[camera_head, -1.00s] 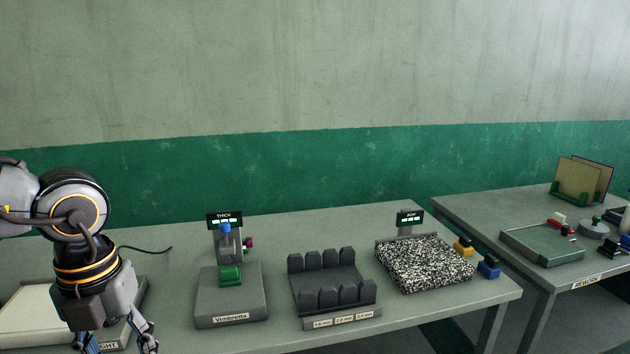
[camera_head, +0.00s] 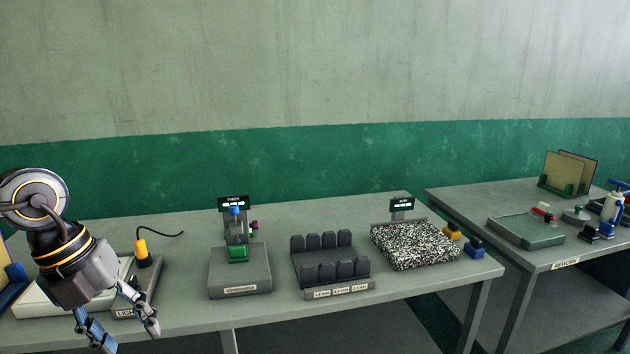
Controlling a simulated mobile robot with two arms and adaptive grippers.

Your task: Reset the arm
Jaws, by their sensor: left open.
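My left arm comes in from the left edge of the head view. Its gripper (camera_head: 128,322) hangs downward with its fingers spread apart. It is open, and nothing shows between the fingers. It is in front of the white light plate (camera_head: 42,296) and covers part of it. My right gripper is out of view.
On the grey table (camera_head: 188,316) stand the Vimbretta thickness gauge (camera_head: 240,272), a dark block rack (camera_head: 330,265) and a speckled slab (camera_head: 414,245). A yellow-handled tool (camera_head: 142,254) stands beside the light plate. The rework table (camera_head: 462,205) is at the right, past a gap.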

